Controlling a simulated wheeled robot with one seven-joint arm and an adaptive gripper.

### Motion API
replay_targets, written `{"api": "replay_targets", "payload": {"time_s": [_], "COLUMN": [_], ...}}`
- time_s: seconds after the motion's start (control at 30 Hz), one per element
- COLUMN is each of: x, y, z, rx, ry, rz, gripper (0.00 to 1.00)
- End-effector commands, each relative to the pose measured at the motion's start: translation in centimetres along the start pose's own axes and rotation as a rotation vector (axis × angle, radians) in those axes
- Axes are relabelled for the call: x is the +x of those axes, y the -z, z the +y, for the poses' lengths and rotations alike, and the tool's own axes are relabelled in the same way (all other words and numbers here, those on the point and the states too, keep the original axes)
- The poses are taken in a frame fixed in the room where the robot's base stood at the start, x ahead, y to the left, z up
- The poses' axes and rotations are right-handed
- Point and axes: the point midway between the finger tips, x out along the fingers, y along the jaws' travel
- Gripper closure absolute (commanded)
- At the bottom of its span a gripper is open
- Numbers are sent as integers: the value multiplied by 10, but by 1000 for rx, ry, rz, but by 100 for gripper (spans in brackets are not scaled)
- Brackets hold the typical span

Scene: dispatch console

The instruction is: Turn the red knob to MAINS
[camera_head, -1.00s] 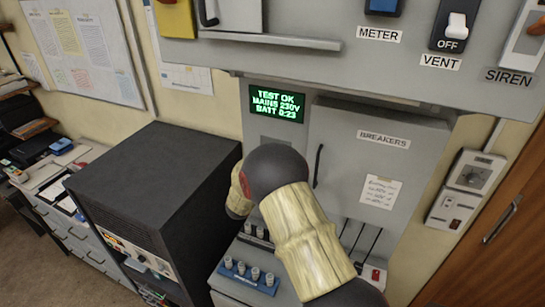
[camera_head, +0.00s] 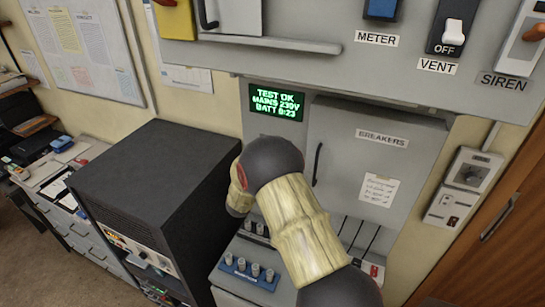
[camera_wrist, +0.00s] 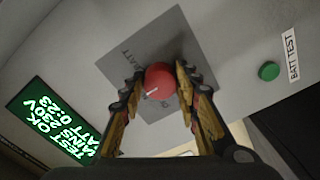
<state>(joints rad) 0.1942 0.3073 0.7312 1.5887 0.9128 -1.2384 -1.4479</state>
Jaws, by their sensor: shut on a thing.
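The red knob (camera_wrist: 161,79) sits on a square grey plate (camera_wrist: 172,34) in the wrist view. My gripper (camera_wrist: 160,76) is shut on it, with one finger on each side. The knob's white pointer line points to the lower left in that view, towards a partly hidden label. The word BATT (camera_wrist: 129,61) stands on the plate to the knob's upper left. No MAINS label on the plate is visible. In the head view my arm hides the knob and the gripper.
A green-lit screen (camera_head: 277,104) reads TEST OK, MAINS 230V, BATT 0:23. A green button (camera_wrist: 268,71) labelled BATT TEST is to the right in the wrist view. A breakers cabinet (camera_head: 345,150) is beside my arm, and a black rack (camera_head: 150,175) stands left.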

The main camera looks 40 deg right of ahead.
Motion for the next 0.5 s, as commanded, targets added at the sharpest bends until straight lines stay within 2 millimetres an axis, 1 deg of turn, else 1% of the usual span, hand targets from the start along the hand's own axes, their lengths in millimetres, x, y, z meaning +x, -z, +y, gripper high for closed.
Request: {"api": "replay_targets", "payload": {"time_s": [0.1, 0.13, 0.43, 0.5], "x": [0, 0, 0, 0], "y": [1, 1, 0, 0], "z": [-1, -1, 0, 0], "rx": [0, 0, 1, 1], "ry": [2, 2, 1, 1], "rz": [2, 2, 1, 0], "gripper": [93, 66, 49, 49]}}
